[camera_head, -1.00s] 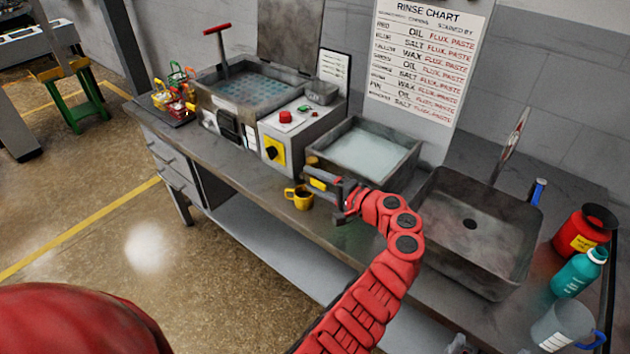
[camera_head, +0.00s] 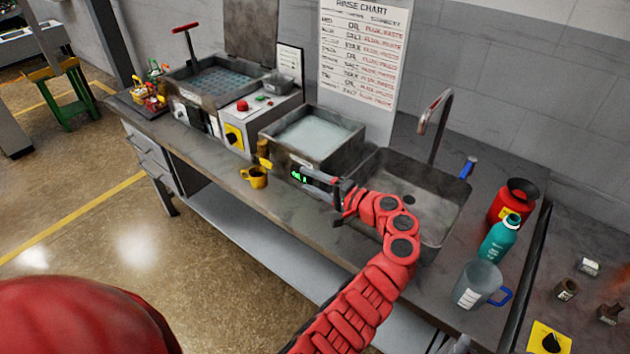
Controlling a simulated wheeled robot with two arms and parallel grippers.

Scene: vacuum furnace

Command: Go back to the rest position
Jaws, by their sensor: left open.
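My left gripper (camera_head: 322,192) hangs at the end of my red arm, in front of the rinse tank and the sink's left edge. Its jaws are open and I see nothing held between them. My right gripper does not show.
A square tank of pale liquid (camera_head: 314,164) stands behind the gripper. The sink (camera_head: 455,200) with its tap (camera_head: 432,112) lies to the right. A red can (camera_head: 512,203), a teal bottle (camera_head: 498,241) and a clear jug (camera_head: 477,285) stand near the bench's right end.

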